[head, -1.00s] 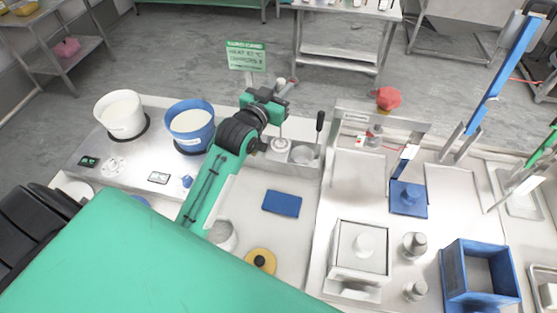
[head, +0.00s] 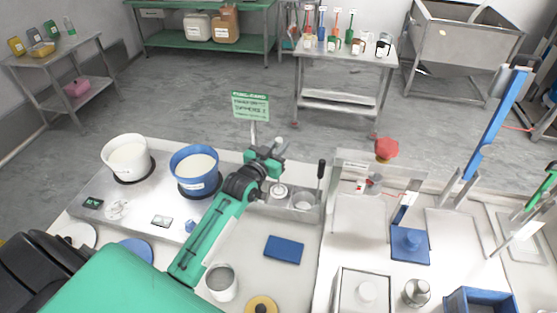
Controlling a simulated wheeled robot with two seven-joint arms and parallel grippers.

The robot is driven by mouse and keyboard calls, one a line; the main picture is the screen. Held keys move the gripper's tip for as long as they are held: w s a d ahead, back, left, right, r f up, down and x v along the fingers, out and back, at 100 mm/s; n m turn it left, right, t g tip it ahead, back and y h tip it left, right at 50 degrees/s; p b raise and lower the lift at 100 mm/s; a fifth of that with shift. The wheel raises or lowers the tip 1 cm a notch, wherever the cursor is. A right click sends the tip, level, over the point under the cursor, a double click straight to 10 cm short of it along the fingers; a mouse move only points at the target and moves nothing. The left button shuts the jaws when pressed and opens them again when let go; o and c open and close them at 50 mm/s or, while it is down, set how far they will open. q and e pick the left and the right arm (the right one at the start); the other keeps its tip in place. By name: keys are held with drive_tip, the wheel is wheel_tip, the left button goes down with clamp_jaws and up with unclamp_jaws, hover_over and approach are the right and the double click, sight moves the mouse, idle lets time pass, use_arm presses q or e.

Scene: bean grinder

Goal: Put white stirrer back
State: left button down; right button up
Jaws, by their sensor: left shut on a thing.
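My left gripper (head: 275,164) is shut on the upright handle of the white stirrer, over the metal holder (head: 306,213). The stirrer's pale top (head: 281,145) sticks up above the fingers. A white round part (head: 279,190) shows below them at the holder's left place; I cannot tell whether it is seated or just above. The gripper hides the stirrer's middle. A black-handled tool (head: 321,170) stands in the holder's right part, beside a round cup. My right gripper is not in view.
A white pot (head: 126,157) and a blue pot (head: 194,169) stand left on a metal hob. A green sign (head: 251,107) stands behind the gripper. A blue pad (head: 284,249) and an open metal cup (head: 222,284) are in front. A red knob (head: 386,149) is to the right.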

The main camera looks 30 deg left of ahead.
use_arm(q)
wheel_tip(320, 180, down, 2)
drive_tip(key=shift+f, duration=0.2)
wheel_tip(320, 180, down, 4)
drive_tip(key=shift+f+p, duration=0.1)
drive_tip(key=shift+p, duration=0.4)
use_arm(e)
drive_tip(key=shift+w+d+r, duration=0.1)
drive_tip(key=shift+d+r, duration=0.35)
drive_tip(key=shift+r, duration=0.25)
use_arm(q)
drive_tip(key=shift+f, duration=0.2)
drive_tip(key=c, duration=1.3)
unclamp_jaws()
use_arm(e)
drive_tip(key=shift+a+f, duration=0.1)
use_arm(q)
drive_tip(key=shift+s+r, duration=0.1)
drive_tip(key=shift+r, duration=0.1)
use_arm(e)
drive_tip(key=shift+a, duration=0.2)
